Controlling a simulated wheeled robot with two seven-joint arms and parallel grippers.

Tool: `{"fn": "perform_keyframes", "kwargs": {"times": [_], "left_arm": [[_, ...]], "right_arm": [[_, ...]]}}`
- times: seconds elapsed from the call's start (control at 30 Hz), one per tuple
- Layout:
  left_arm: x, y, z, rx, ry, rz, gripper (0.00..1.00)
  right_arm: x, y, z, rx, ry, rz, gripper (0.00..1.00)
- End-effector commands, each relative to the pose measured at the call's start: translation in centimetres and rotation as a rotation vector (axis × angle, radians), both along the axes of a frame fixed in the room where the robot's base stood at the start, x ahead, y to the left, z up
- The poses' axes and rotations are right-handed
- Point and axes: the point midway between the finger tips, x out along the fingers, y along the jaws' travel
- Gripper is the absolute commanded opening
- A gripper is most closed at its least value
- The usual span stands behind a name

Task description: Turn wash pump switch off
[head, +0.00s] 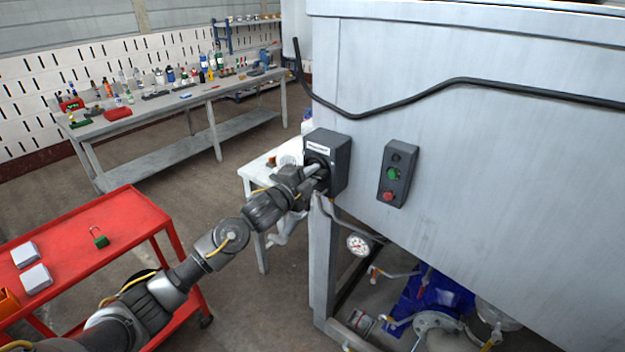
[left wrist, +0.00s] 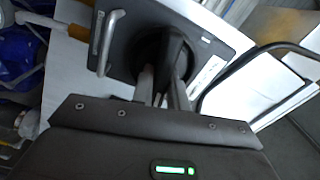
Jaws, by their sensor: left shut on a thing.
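The wash pump switch box (head: 340,163) is a dark box with a white label, mounted on the left edge of the grey machine. My left gripper (head: 316,176) is at the front of this box, shut on its rotary knob. In the left wrist view the box (left wrist: 122,62) fills the top, and the black knob (left wrist: 176,52) sits between the fingers of the gripper (left wrist: 164,84). The knob's setting cannot be read from these frames. My right gripper is in neither view.
A control box (head: 397,172) with a green and a red button is to the right on the machine wall (head: 480,150). A red cart (head: 130,215) with a green padlock (head: 99,238) stands at left. A cluttered workbench (head: 160,108) is behind. A gauge (head: 358,245) hangs below.

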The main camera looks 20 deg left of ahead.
Motion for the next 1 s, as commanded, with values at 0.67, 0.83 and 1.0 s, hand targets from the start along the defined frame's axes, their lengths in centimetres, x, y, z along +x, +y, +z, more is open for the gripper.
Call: {"fn": "perform_keyframes", "kwargs": {"times": [0.67, 0.83, 1.0], "left_arm": [[0.0, 0.0, -0.3, 0.221, -0.086, 0.0, 0.0], [0.0, 0.0, -0.3, 0.223, -0.086, 0.0, 0.0], [0.0, 0.0, -0.3, 0.222, -0.086, 0.0, 0.0]], "right_arm": [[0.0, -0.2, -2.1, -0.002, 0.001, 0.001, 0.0], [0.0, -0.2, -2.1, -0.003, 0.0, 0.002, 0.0], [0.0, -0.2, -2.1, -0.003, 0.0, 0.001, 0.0]]}}
